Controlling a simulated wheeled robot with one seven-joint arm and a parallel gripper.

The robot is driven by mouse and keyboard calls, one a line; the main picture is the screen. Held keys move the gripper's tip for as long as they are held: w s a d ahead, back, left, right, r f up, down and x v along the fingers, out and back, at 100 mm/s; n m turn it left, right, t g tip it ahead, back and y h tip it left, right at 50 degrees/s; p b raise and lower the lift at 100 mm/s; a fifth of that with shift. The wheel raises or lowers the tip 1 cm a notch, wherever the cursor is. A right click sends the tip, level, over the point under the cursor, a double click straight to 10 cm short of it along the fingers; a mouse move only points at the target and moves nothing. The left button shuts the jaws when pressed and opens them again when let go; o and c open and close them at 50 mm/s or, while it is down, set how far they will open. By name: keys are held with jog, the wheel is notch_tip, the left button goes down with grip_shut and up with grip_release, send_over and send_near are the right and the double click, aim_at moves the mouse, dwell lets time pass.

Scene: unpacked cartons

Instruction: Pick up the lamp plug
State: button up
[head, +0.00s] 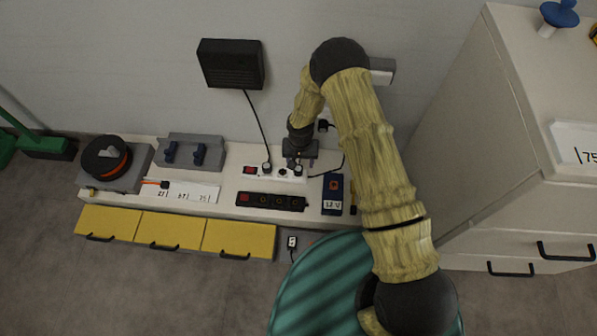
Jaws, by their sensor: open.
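My gripper (296,163) is open and points down over the right end of a white power strip (283,175) with a red switch. A dark plug (298,171) sits in the strip right below the fingers; I cannot tell whether they touch it. Another plug (267,167) sits in the strip left of the gripper, and its black cord runs up to a dark slatted box (231,65) on the wall. No label shows which plug is the lamp's. A small black-and-white piece (291,242) with a cord lies in front of the bench.
A black power strip (271,202) lies in front of the white one. A 12 V box (332,190) stands to the right. An orange-and-black reel (106,158) and a grey rack (190,151) are at left. A green round top (320,285) and a white cabinet (470,120) bound the right.

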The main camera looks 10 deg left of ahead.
aim_at(298, 168)
jog(key=shift+f, duration=0.1)
jog(key=f+b, duration=0.2)
jog(key=f, duration=0.1)
jog(key=f+b, duration=0.2)
jog(key=shift+w+a, duration=0.15)
jog(key=shift+a, duration=0.25)
grip_shut()
